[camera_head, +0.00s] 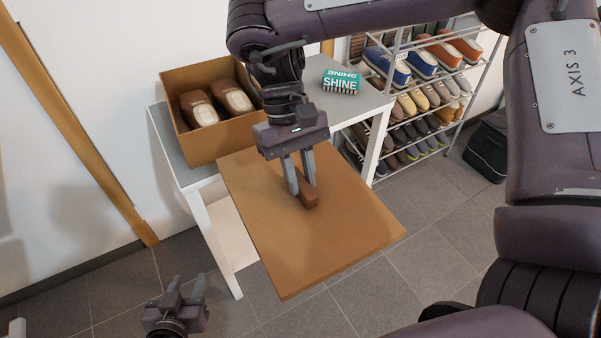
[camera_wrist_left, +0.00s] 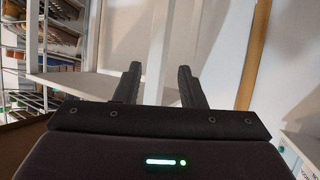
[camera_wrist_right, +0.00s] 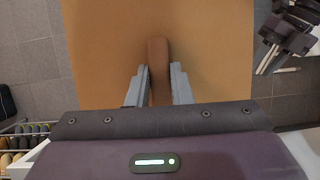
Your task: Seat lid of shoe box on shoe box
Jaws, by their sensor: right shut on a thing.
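The lid (camera_head: 352,238) is a flat brown board with a raised handle (camera_head: 309,197) in its middle. My right gripper (camera_head: 303,186) is shut on the handle and holds the lid tilted, in front of the table. The handle also shows between the fingers in the right wrist view (camera_wrist_right: 158,68). The open shoe box (camera_head: 212,146) stands on the table with a pair of brown shoes (camera_head: 231,98) inside. My left gripper (camera_head: 181,287) is low at the left, apart from the lid, open and empty; its spread fingers show in the left wrist view (camera_wrist_left: 160,86).
The grey-topped table (camera_head: 363,98) carries the box and a green SHINE carton (camera_head: 341,81). A shoe rack (camera_head: 415,125) stands behind it to the right, and a dark bag (camera_head: 487,148) lies on the floor beyond. The tiled floor in front is clear.

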